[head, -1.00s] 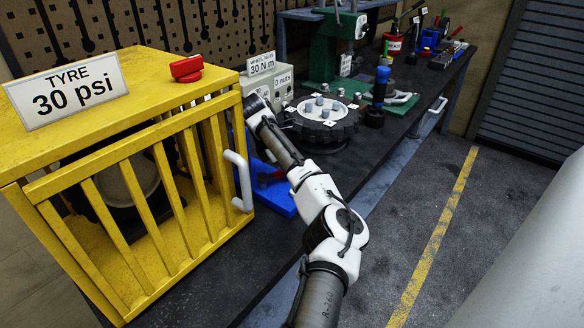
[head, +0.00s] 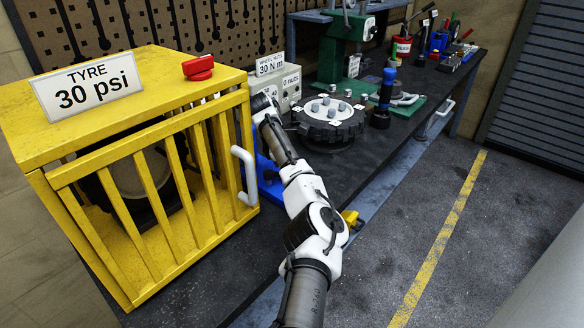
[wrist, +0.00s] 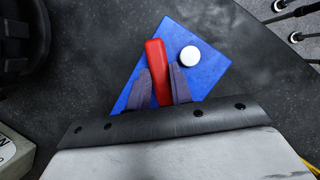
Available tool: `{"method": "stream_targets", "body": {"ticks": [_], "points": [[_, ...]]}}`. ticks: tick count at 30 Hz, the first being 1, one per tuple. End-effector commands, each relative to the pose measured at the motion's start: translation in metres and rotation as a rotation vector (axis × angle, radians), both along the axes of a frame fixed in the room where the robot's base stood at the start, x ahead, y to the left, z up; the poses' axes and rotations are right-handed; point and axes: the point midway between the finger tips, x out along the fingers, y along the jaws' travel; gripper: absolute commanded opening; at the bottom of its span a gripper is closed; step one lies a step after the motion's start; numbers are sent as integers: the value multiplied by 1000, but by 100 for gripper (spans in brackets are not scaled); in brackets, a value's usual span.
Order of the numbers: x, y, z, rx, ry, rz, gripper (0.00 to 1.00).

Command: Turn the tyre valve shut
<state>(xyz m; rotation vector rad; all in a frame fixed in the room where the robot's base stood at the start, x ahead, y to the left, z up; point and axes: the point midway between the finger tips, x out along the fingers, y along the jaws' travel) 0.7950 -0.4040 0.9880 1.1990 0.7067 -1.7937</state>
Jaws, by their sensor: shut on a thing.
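In the wrist view a red lever (wrist: 157,65) stands over a square blue plate (wrist: 206,62). My gripper (wrist: 161,85) is shut on the red lever, one finger on each side of it. A white round cap (wrist: 190,56) sits on the plate just right of the lever. In the head view the blue plate (head: 270,190) shows partly behind my arm, right of the yellow cage (head: 150,200); my fingers and the lever are hidden there. I cannot tell whether this lever is the tyre valve. A red knob (head: 198,67) sits on the cage top beside the "TYRE 30 psi" sign (head: 88,87).
The cage with its white handle (head: 244,176) stands close left of my arm. A dark wheel (head: 330,121) and a grey box (head: 283,88) lie beyond it on the dark bench. A yellow part (head: 350,217) shows beside my arm. The floor right is clear.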

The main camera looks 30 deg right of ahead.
Motion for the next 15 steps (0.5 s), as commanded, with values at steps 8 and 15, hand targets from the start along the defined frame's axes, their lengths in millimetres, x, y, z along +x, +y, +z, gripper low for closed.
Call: {"method": "stream_targets", "body": {"ticks": [8, 15], "points": [[-2, -1, 0, 0, 3, -7, 28], [-1, 0, 0, 0, 2, -4, 44]]}}
